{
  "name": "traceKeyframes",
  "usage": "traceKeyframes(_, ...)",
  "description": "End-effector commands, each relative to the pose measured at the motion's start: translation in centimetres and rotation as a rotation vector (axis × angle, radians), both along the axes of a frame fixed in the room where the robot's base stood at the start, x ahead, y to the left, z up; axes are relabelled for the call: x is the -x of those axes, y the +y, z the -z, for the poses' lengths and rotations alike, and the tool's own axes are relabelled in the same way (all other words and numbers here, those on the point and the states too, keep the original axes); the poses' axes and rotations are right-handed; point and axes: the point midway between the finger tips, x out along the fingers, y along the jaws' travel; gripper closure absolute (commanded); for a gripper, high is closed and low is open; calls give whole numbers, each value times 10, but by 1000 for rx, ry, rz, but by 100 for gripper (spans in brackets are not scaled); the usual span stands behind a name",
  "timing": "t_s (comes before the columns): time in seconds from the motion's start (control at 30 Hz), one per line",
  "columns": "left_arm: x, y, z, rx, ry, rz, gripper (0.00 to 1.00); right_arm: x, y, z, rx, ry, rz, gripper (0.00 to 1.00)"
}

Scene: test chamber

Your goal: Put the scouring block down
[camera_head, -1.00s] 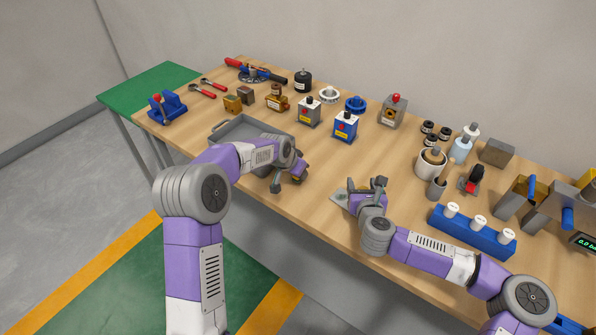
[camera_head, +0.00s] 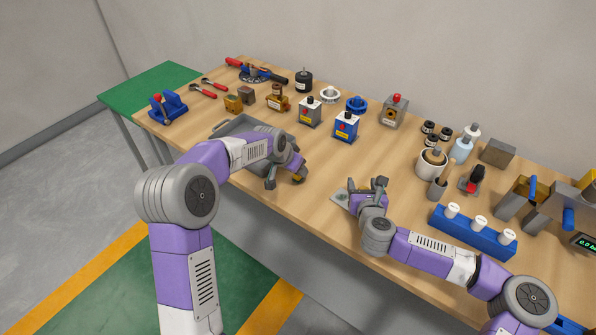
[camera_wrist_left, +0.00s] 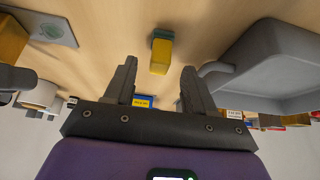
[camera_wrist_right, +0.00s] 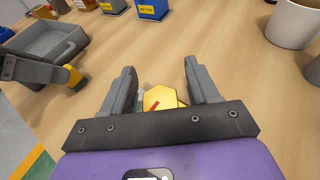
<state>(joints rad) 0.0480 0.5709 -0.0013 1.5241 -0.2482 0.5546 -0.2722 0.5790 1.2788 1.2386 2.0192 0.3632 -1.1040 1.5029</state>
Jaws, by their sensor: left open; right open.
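The scouring block (camera_wrist_left: 160,52), yellow with a green end, lies on the wooden table beyond the fingertips of my left gripper (camera_wrist_left: 155,80). It also shows in the right wrist view (camera_wrist_right: 75,78) and as a small yellow patch in the head view (camera_head: 298,180), mostly hidden by the gripper. My left gripper (camera_head: 285,178) is open, its fingers apart and clear of the block. My right gripper (camera_head: 369,186) is open over the table's front part. A gold hexagonal piece (camera_wrist_right: 160,98) with a red mark shows between its fingers, partly hidden.
A grey tray (camera_wrist_left: 270,60) stands beside the left gripper. A grey plate with a green mark (camera_wrist_left: 45,25) lies near the right gripper. A blue rack (camera_head: 470,232) with white knobs stands right of it. Labelled boxes (camera_head: 346,127) and a white cup (camera_head: 430,163) stand farther back.

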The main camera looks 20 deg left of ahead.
Motion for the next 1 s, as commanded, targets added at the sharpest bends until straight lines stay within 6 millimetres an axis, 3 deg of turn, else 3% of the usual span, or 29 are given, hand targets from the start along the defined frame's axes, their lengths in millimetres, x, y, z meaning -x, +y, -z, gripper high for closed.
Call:
traceKeyframes(0.2, 23, 7, -43, 0, -4, 0, 45, 0, 0, 0, 0, 0, 0, 40)
traceKeyframes(0.4, 35, 11, -64, 1, -2, 0, 45, 0, 0, 0, 0, 0, 0, 40)
traceKeyframes(0.87, 38, 12, -69, 1, 0, 0, 45, 0, 0, 0, 0, 0, 0, 40)
traceKeyframes(1.0, 36, 12, -70, -2, 9, 1, 40, 0, 0, 0, 0, 0, 0, 40)
